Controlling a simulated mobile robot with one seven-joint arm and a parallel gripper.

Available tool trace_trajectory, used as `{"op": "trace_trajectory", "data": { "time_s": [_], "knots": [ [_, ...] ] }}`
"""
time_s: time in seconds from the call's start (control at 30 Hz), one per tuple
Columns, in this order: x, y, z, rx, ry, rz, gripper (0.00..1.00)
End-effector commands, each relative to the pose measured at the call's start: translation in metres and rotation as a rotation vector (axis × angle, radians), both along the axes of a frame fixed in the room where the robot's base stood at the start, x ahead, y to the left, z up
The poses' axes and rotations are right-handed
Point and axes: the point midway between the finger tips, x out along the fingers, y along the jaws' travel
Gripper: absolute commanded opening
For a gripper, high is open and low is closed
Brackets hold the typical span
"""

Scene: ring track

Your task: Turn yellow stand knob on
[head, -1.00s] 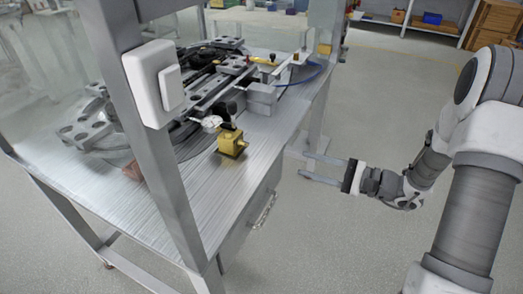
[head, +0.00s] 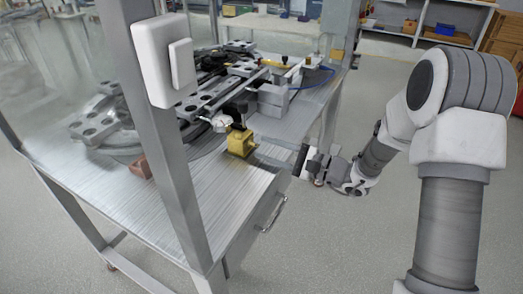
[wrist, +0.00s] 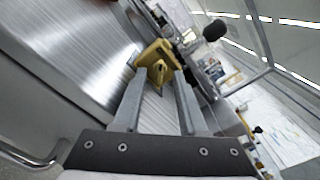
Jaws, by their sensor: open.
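The yellow stand (head: 240,142) is a small block on the metal bench top, near its right edge. My gripper (head: 262,149) is open and empty, just to the right of the stand in the head view. In the wrist view its two fingers (wrist: 160,78) point at the knob, one on each side of it in the picture. I cannot tell whether the fingers touch the knob.
A round dial gauge (head: 221,123) and black parts sit just above the stand. A grey bench post (head: 172,165) with a white switch box (head: 165,62) stands to the left. A drawer handle (head: 272,213) sticks out below the bench edge.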

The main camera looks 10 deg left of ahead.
Motion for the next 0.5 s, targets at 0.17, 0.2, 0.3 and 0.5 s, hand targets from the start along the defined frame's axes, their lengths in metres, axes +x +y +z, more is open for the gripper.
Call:
{"op": "trace_trajectory", "data": {
  "time_s": [0.17,0.2,0.3,0.5],
  "knots": [
    [0.006,0.017,0.000,-0.001,-0.002,0.001,0.41],
    [0.006,0.019,0.000,-0.001,-0.002,0.001,0.41],
    [0.007,0.021,0.000,0.000,-0.001,0.001,0.41],
    [0.007,0.021,0.000,0.000,-0.001,0.000,0.41]
  ]
}}
